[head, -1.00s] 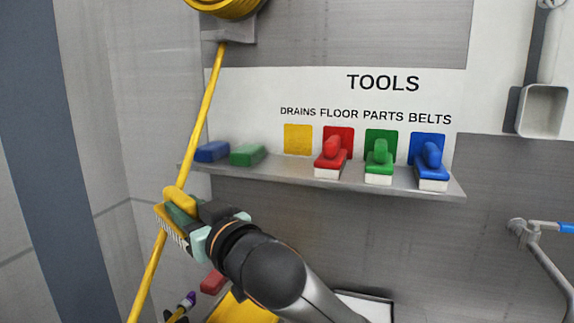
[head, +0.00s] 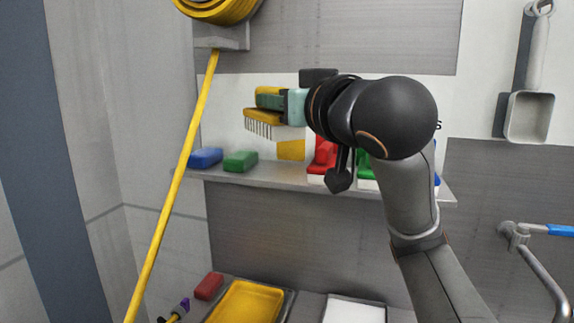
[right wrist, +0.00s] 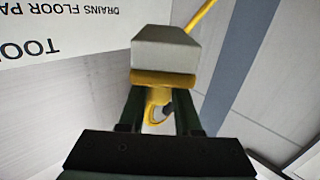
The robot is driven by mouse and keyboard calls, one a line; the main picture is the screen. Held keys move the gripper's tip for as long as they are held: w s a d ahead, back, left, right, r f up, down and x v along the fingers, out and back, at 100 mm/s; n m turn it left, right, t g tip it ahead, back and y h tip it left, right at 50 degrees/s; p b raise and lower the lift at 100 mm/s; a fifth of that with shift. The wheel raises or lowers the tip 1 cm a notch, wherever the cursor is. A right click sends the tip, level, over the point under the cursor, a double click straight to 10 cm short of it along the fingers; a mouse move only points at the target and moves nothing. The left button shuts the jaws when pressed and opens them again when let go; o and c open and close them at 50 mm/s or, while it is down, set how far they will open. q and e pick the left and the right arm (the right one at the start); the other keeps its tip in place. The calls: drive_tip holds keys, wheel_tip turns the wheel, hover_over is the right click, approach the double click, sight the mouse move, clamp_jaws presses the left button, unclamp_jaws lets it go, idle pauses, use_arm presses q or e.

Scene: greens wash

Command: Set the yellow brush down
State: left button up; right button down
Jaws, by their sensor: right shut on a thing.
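The yellow brush (head: 262,116) hangs in the air in front of the tool board, its pale bristles pointing down. My right gripper (head: 270,101) is shut on it, and the dark fingers clasp its yellow handle in the right wrist view (right wrist: 163,78). The brush is above the shelf (head: 262,176) and apart from it. The yellow square (head: 291,150) on the board shows just below and right of the brush. The shelf in front of that square looks bare. My left gripper is out of view.
A red brush (head: 322,160) and a green brush (head: 366,172) stand right of the yellow square, partly hidden by my right arm. Blue (head: 206,157) and green (head: 240,161) blocks lie at the shelf's left. A yellow pole (head: 175,185) slants down the left. A yellow tray (head: 247,303) lies below.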

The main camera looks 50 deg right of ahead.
drive_tip(key=w+d+f+b, duration=0.6)
drive_tip(key=d+f, duration=0.3)
drive_tip(key=f, duration=0.3)
drive_tip(key=shift+w+d, duration=0.4)
drive_tip(key=shift+w, duration=0.05)
drive_tip(key=shift+f, duration=0.1)
drive_tip(key=shift+f+b, duration=0.15)
drive_tip(key=shift+b, duration=0.25)
drive_tip(key=c, duration=0.6)
unclamp_jaws()
